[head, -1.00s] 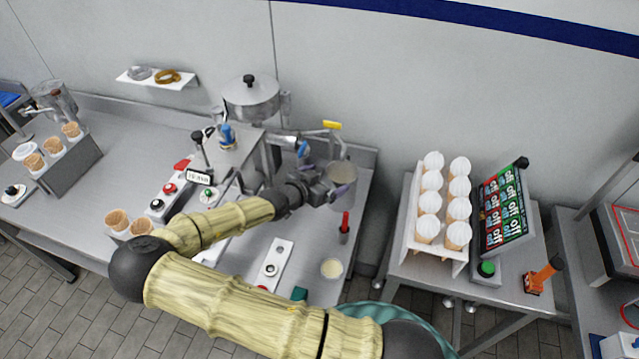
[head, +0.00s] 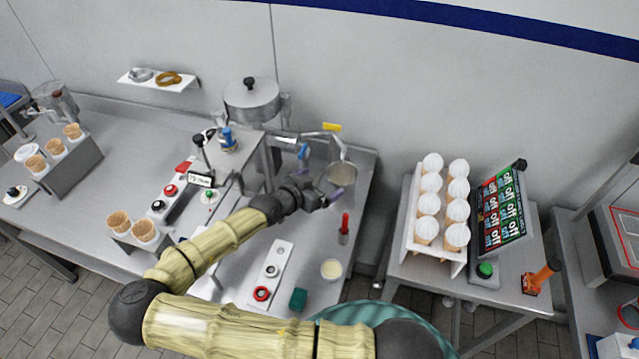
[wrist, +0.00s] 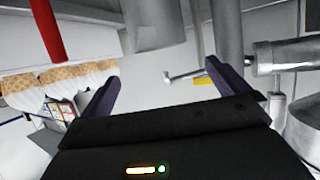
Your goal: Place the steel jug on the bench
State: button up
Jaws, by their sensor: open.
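The steel jug (head: 342,174) stands upright on the steel bench (head: 305,232), near the bench's right end. It appears in the wrist view as a grey cylinder (wrist: 152,22) beyond the fingertips. My gripper (head: 328,193) is just to the lower left of the jug in the head view. Its two dark purple fingers are spread and nothing is between them in the wrist view (wrist: 158,75). The fingers look clear of the jug. The jug's lower side is partly hidden in the head view.
A tap with a yellow handle (head: 332,127) rises behind the jug. A red-handled tool (head: 345,225) and a cream-filled cup (head: 331,269) stand in front of it. A steel machine (head: 250,100) stands to the left. A rack of white-topped cones (head: 427,200) is on a separate table.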

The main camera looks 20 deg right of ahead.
jog(key=s+d+f+n+g+y, duration=0.1)
jog(key=s+f+g+y, duration=0.25)
jog(key=s, duration=0.25)
jog(key=s+f+g+y, duration=0.2)
jog(key=s+g+y, duration=0.15)
jog(key=s, duration=0.25)
jog(key=s+a+r+n+t+y, duration=0.1)
jog(key=s+r+n, duration=0.3)
jog(key=r, duration=0.5)
jog(key=s+a+r+n+t+y, duration=0.1)
jog(key=s+a+r+n+y, duration=0.2)
jog(key=r+n, duration=0.3)
jog(key=v, duration=0.3)
jog(key=shift+s+r, duration=0.15)
jog(key=shift+r, duration=0.15)
